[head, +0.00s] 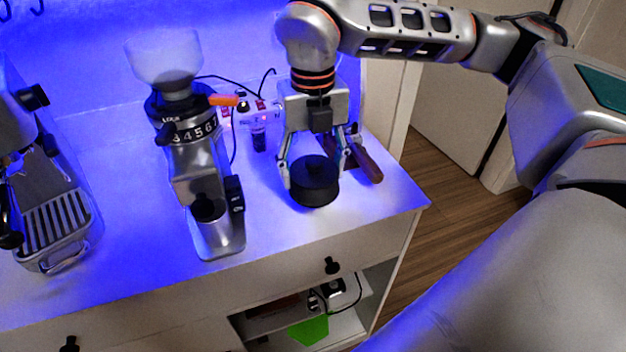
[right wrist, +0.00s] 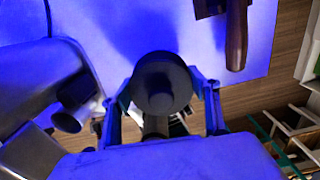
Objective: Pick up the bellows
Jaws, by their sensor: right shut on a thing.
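The bellows (head: 314,188), a round black piece with a smaller raised top, is over the right part of the cabinet top in the head view. My right gripper (head: 313,178) comes down from above with a finger on each side of it and is shut on it. In the right wrist view the bellows (right wrist: 160,84) sits between the two fingertips. I cannot tell whether its underside touches the cabinet top. My left gripper is in neither view.
A grinder (head: 205,185) with a clear hopper stands left of the bellows. A wooden-handled tool (head: 367,163) lies close behind the right gripper. An espresso machine (head: 60,215) is at far left. The cabinet top's front right corner (head: 400,205) is clear.

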